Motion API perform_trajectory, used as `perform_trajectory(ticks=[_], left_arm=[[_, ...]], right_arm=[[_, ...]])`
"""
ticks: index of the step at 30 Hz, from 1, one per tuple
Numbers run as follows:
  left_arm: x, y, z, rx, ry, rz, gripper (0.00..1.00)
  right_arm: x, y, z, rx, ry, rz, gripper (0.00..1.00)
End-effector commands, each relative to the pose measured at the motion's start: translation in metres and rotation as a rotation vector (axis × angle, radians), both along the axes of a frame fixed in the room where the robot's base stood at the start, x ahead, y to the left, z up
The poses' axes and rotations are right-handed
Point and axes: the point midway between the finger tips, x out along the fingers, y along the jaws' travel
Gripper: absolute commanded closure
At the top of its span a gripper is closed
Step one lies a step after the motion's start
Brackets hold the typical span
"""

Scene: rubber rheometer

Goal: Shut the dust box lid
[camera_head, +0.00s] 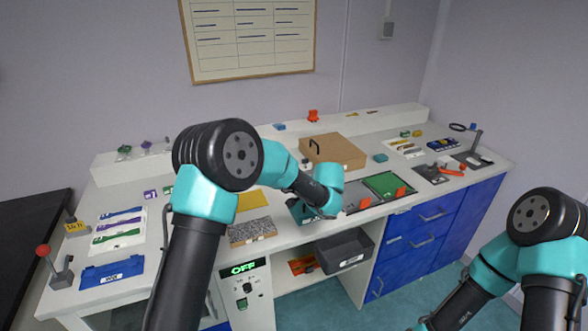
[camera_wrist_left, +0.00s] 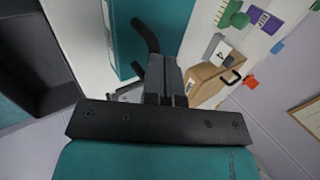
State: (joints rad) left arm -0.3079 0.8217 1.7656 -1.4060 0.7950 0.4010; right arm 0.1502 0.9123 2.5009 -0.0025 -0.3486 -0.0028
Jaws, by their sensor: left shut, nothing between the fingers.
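A tan box (camera_head: 340,151) with a black handle stands at the back middle of the bench. It may be the dust box, but I cannot read a label. Its top looks flat in the head view; the tan box (camera_wrist_left: 208,83) also shows in the wrist view. My left gripper (camera_wrist_left: 165,72) is shut and empty, over the bench front and apart from the tan box. In the wrist view a teal part (camera_wrist_left: 125,40) with a black bent bar lies close beyond the fingers; I cannot tell whether they touch. My right gripper is out of view.
A dark grey bin (camera_head: 345,252) sits on the shelf below the bench. A green-topped tray (camera_head: 384,185) lies right of my left wrist. A speckled slab (camera_head: 252,232) lies to its left. A blue tray (camera_head: 110,273) and a red-knobbed lever (camera_head: 43,251) are at the far left.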

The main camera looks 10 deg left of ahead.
Motion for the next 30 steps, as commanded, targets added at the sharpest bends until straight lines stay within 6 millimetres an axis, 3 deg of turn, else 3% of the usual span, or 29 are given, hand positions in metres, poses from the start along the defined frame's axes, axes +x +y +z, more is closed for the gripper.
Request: perform_trajectory(ticks=[17, 25, 30], left_arm=[[0.001, 0.001, 0.005, -0.001, -0.001, 0.002, 1.0], [0.006, 0.009, 0.04, -0.002, -0.004, 0.008, 1.0], [-0.014, -0.005, 0.062, -0.002, -0.002, 0.005, 1.0]], right_arm=[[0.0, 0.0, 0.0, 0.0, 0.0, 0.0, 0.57], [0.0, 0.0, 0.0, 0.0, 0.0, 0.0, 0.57], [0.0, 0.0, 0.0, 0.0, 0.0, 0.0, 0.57]])
